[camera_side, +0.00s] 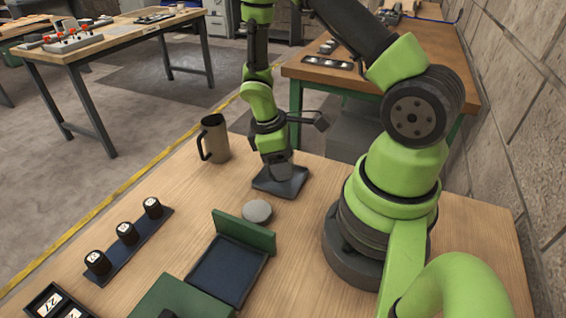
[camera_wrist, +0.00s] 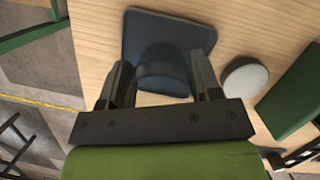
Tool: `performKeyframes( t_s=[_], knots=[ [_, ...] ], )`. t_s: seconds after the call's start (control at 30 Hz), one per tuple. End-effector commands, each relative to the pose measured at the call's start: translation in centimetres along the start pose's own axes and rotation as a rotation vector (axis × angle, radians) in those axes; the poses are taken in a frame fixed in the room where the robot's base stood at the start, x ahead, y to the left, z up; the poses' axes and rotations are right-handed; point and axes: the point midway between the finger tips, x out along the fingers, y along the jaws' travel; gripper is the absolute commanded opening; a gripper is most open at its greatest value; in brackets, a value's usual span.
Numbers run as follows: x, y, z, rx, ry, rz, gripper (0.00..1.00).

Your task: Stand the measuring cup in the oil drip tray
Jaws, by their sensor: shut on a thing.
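The measuring cup looks like a small grey cylinder (camera_side: 281,170) in the side view and a dark bluish, see-through-looking shape (camera_wrist: 165,62) in the wrist view. My gripper (camera_side: 276,155) is shut on it, with one finger on each side in the wrist view (camera_wrist: 163,78). The oil drip tray is a dark, flat square (camera_side: 272,187) on the wooden table, and it also shows in the wrist view (camera_wrist: 140,24). The cup is upright over the tray's middle. I cannot tell whether its base touches the tray. My gripper hides its top.
A round grey puck (camera_side: 257,211) lies in front, near an open green case (camera_side: 244,233). A dark strip with black knobs (camera_side: 127,233) lies at front left. Bare table lies between.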

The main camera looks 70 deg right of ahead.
Motion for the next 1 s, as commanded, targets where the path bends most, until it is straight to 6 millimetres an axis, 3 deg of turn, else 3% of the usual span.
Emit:
performKeyframes(
  t_s=[0.47,0.5,0.57,0.87,1.0],
  knots=[
    [1.1,0.0,-0.3,-0.001,0.001,-0.001,0.34],
    [1.1,0.0,-0.3,0.0,0.001,0.0,0.67],
    [1.0,0.0,-0.3,0.0,0.001,0.0,0.81],
    [0.9,0.0,-0.3,-0.001,0.001,0.0,0.83],
    [-0.2,0.1,-0.3,0.001,0.003,0.005,0.83]
  ],
)
